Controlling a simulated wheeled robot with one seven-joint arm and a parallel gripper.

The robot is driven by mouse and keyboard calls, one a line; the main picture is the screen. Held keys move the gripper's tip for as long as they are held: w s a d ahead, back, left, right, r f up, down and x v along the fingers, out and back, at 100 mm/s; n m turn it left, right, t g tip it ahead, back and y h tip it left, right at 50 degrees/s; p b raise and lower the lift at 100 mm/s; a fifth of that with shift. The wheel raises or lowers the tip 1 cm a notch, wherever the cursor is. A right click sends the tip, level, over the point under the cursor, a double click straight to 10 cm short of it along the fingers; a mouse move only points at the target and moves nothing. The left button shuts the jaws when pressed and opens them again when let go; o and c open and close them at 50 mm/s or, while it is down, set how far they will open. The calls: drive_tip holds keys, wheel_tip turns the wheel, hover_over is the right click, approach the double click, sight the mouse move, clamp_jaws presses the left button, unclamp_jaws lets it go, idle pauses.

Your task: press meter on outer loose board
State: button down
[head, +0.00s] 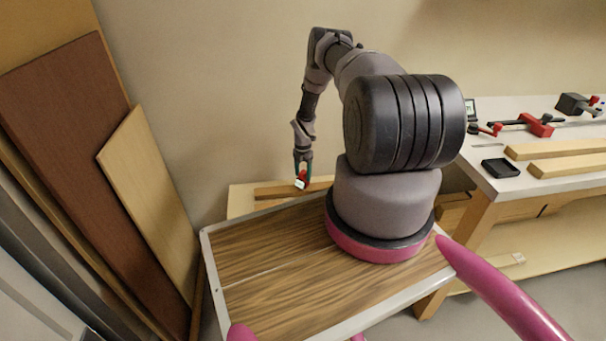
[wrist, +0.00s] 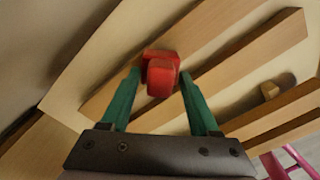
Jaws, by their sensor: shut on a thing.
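My gripper (head: 302,174) is at the far side of the wood-topped cart in the head view, pointing down. Its green fingers (wrist: 160,88) are shut on a small red meter (wrist: 160,74). In the head view the meter (head: 301,184) shows a pale face. Several loose boards lie below it. One long board (wrist: 115,88) runs diagonally under the meter in the wrist view, and another board (wrist: 255,58) lies to its right. The meter overlaps the nearer board in the picture; I cannot tell whether they touch. Which board is the outer one is unclear.
A wood-topped cart (head: 260,245) with a pale rim fills the front. Tall panels (head: 75,120) lean at left. At right a bench (head: 490,165) holds clamps (head: 535,124), a black tray (head: 500,168) and boards (head: 565,165).

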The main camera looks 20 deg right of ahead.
drive_tip(key=shift+f, duration=0.5)
idle(1.5)
drive_tip(key=shift+r, duration=0.1)
drive_tip(key=shift+r, duration=3.4)
drive_tip(key=shift+r, duration=0.1)
